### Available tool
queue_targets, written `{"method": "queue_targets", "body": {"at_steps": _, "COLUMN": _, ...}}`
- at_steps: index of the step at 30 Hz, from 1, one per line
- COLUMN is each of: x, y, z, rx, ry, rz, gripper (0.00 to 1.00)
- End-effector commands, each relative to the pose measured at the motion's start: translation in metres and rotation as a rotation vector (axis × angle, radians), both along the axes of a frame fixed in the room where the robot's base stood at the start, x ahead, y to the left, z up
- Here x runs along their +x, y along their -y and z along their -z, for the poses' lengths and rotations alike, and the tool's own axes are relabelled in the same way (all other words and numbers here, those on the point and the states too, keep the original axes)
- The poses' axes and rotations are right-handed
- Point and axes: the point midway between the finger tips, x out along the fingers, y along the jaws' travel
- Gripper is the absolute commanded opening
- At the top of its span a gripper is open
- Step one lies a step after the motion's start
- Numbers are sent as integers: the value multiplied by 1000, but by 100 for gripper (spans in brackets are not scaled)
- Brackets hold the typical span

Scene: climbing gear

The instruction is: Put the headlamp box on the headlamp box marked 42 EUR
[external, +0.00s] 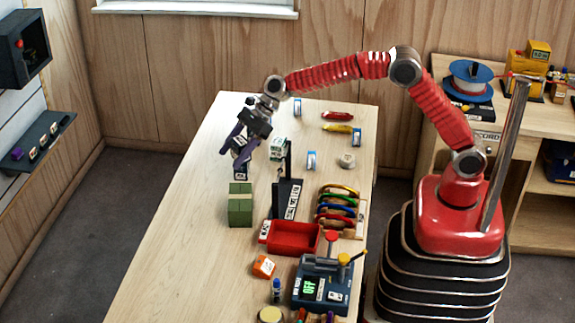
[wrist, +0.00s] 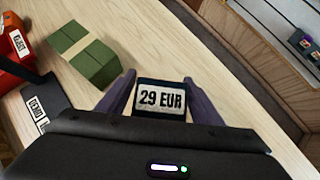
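My gripper (external: 243,151) is over the far left part of the table, with its purple fingers pointing down. In the wrist view its fingers (wrist: 162,97) flank a dark headlamp box (wrist: 162,101) with a white label reading 29 EUR, and they appear closed on its sides. In the external view a small dark box with a white label (external: 240,172) shows just below the fingertips. I cannot tell there whether it touches the box between the fingers, and its label is too small to read. A label marked 42 EUR is not legible in either view.
A green block with a pale band (external: 240,204) stands close in front of the gripper. A black stand (external: 287,195), a green-and-white box (external: 278,149), colored rings (external: 337,205) and a red tray (external: 291,238) are to the right. The table's left side is clear.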

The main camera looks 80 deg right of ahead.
Motion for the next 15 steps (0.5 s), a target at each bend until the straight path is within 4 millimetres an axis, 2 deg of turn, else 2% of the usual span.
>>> {"method": "queue_targets", "body": {"at_steps": 9, "x": 0, "y": 0, "z": -1, "rx": 0, "ry": 0, "rz": 0, "gripper": 64}}
{"method": "queue_targets", "body": {"at_steps": 15, "x": -4, "y": 5, "z": -10, "rx": -1, "ry": 2, "rz": 1, "gripper": 64}}
